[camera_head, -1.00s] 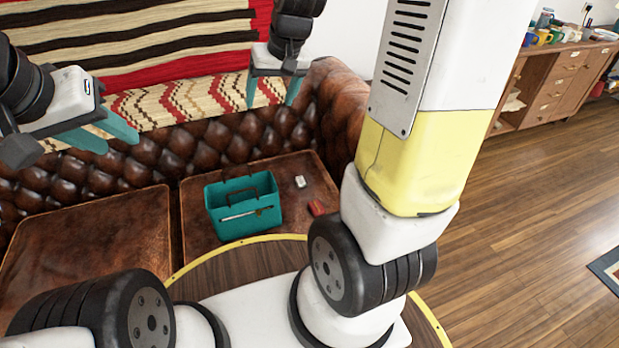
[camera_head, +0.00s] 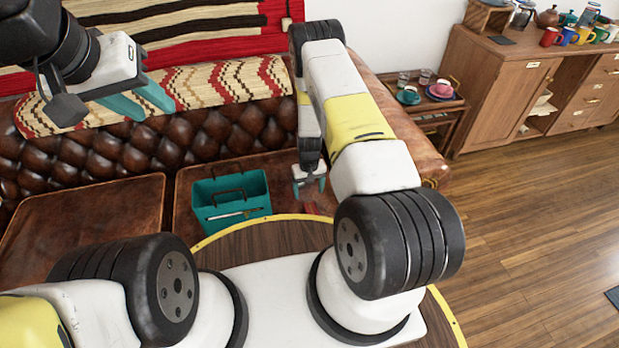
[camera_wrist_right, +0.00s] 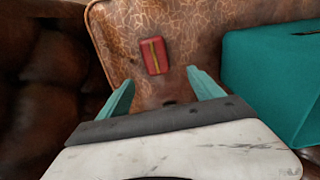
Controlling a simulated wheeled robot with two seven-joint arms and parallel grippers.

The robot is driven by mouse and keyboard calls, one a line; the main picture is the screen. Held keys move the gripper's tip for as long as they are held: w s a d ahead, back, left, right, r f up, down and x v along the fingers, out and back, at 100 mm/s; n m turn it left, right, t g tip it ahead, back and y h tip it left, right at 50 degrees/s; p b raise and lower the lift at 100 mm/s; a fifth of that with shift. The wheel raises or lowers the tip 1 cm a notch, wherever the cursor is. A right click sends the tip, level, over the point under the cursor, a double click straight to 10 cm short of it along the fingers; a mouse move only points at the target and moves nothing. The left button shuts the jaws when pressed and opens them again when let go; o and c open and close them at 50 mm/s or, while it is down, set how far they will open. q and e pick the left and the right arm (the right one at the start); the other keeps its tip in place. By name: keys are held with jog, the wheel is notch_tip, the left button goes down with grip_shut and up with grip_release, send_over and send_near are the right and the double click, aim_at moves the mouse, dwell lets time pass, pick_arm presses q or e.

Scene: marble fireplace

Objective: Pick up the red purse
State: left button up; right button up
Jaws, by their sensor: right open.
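The red purse (camera_wrist_right: 154,56) is a small red case with a yellowish stripe, lying on the brown leather seat in the right wrist view. My right gripper (camera_wrist_right: 161,80) is open and empty, pointing down at the seat; the purse shows just beyond its fingertips, roughly between them, and is not held. In the head view my right gripper (camera_head: 309,188) hangs over the seat right of the teal box, and the purse is hard to make out below it. My left gripper (camera_head: 143,102) is at upper left, its teal fingers apart and empty, well away from the purse.
The teal box (camera_head: 232,203), with a handle, stands on the seat close left of my right gripper; it also shows in the wrist view (camera_wrist_right: 275,75). A tufted sofa back (camera_head: 215,135) rises behind. A side table (camera_head: 430,115) with cups is farther right.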

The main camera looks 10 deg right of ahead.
aim_at(311, 208)
jog(key=f, duration=0.9)
jog(key=shift+s+d+f, duration=0.2)
jog(key=shift+d+f, duration=0.1)
jog(key=shift+d, duration=0.1)
jog(key=shift+c, duration=0.2)
jog(key=c, duration=1.4)
